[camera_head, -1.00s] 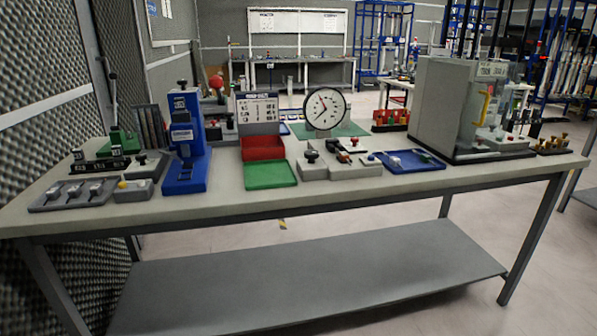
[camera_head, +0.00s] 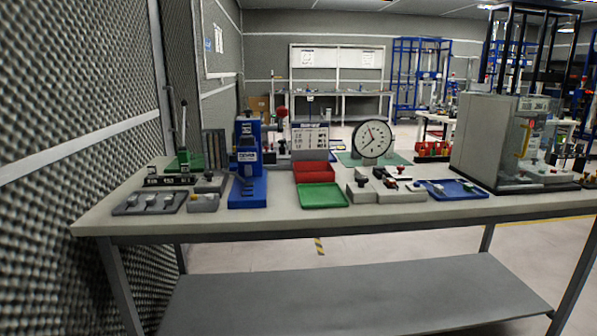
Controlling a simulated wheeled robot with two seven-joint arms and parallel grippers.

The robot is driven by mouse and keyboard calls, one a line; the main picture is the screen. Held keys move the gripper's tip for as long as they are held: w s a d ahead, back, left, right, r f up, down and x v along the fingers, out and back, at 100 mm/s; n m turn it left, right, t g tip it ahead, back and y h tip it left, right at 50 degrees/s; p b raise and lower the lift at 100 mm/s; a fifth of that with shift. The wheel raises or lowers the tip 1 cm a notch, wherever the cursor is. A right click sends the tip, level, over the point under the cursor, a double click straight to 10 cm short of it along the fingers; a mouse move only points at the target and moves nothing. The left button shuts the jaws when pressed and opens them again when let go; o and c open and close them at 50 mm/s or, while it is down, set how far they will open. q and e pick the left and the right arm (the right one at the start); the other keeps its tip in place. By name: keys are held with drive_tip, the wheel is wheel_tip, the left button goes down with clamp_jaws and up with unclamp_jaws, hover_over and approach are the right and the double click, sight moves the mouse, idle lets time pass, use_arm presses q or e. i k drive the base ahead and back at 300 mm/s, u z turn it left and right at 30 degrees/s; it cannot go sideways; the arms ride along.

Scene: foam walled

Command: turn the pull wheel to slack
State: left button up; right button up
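I cannot make out for sure which part is the pull wheel. A red round part (camera_head: 282,112) stands behind the printed sign board (camera_head: 310,140) at the back of the workbench (camera_head: 330,222); it is small and partly hidden. A blue upright device (camera_head: 248,165) stands left of the board. Neither of my grippers shows in this view.
On the bench are a red tray (camera_head: 314,172), a green tray (camera_head: 323,194), a blue tray (camera_head: 452,189) and a large grey cabinet (camera_head: 482,135) at the right. A lower shelf (camera_head: 350,296) runs underneath. A grey foam wall (camera_head: 75,130) rises close on the left.

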sight(361, 180)
drive_tip(key=u, duration=0.6)
drive_tip(key=i, duration=0.65)
drive_tip(key=u, duration=0.15)
